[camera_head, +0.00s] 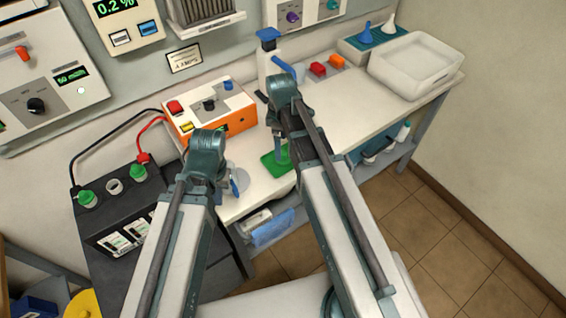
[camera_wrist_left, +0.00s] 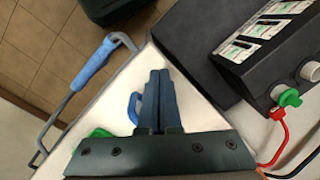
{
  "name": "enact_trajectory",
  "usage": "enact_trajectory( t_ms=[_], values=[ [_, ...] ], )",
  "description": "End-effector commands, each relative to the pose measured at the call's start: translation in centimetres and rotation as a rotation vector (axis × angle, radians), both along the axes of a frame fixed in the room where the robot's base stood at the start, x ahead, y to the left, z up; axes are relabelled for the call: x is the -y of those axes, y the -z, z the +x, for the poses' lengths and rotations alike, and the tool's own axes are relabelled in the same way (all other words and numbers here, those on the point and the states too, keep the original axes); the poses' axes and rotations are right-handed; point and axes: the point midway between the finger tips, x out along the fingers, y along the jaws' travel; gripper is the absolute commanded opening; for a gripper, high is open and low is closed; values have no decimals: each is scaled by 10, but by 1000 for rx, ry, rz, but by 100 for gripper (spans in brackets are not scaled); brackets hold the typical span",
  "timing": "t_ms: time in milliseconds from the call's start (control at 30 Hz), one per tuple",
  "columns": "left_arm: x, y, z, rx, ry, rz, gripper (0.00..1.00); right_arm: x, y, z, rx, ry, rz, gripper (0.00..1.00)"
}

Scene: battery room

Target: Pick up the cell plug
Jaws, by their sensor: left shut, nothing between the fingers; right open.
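The black battery (camera_head: 160,215) stands at the left with two green cell plugs, (camera_head: 87,198) and (camera_head: 138,172), in its top. An open white neck (camera_head: 114,186) is between them. In the left wrist view one green plug (camera_wrist_left: 290,97) and the white neck (camera_wrist_left: 308,70) show at the right edge. My left gripper (camera_wrist_left: 158,76) is shut and empty, pointing down over the bench corner beside the battery. My right gripper (camera_head: 282,150) is open above a green mat (camera_head: 271,164). Whether a loose green plug is on the mat under it, I cannot tell.
An orange charger box (camera_head: 225,122) stands behind my left gripper. Red and black cables run to the battery. A small blue-handled item (camera_wrist_left: 133,108) lies beside my left fingers.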

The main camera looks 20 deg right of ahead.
Motion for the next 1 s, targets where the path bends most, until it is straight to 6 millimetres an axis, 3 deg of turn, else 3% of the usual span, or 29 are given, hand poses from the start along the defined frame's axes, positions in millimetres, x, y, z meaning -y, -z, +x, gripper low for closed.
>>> enact_trajectory(
  t_ms=[267, 667, 967, 1000],
  values=[
    [0, 7, 0, 0, 0, 0, 0, 1, 7, -1, 0, 0, 0, 100],
    [0, 52, 0, 0, 0, 0, 0, 6, 52, -5, 0, 0, 0, 100],
    [0, 52, 0, 0, 0, 0, 0, 6, 52, -5, 0, 0, 0, 100],
    [0, 52, 0, 0, 0, 0, 0, 6, 52, -5, 0, 0, 0, 93]
  ],
)
